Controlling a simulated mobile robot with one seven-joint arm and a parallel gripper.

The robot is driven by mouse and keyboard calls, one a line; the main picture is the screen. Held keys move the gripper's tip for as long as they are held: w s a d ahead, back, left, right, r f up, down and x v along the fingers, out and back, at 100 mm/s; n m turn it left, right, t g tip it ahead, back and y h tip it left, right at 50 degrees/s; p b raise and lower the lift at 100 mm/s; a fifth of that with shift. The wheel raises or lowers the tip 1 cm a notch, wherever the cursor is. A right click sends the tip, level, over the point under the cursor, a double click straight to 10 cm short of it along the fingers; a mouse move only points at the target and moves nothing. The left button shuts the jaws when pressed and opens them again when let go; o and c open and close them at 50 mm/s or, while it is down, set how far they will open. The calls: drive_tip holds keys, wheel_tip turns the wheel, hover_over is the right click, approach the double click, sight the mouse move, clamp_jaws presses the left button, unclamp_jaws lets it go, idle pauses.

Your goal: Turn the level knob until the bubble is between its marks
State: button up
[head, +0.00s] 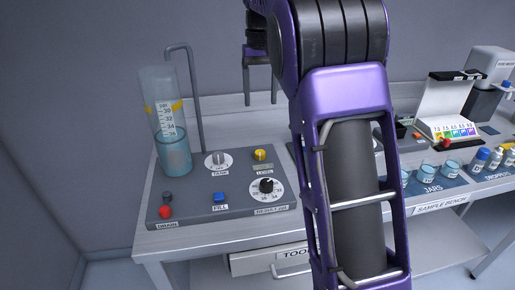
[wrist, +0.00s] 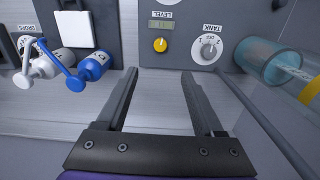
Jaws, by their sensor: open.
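The yellow level knob (head: 260,155) is at the back right of the grey control panel (head: 190,205). It also shows in the wrist view (wrist: 160,45), beyond and between my fingertips. The level window (head: 263,168) is a small greenish strip by the knob; it shows in the wrist view too (wrist: 160,25). The bubble and its marks are too small to make out. My gripper (wrist: 158,75) is open and empty, apart from the knob. In the head view my gripper (head: 261,102) hangs above and behind the panel, fingers down.
The tank knob (head: 217,160) is beside the level knob. A clear cylinder of bluish water (head: 173,155) stands at the panel's back left, by a bent grey pipe (head: 193,90). A black dial (head: 266,186), blue fill button (head: 219,197) and red drain knob (head: 166,211) are in front.

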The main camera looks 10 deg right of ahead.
sight(260, 152)
wheel_tip(260, 152, down, 17)
drive_tip(key=b, duration=0.3)
drive_tip(key=shift+r+b, duration=0.2)
drive_tip(key=shift+b, duration=0.1)
clamp_jaws()
drive_tip(key=shift+r, duration=0.15)
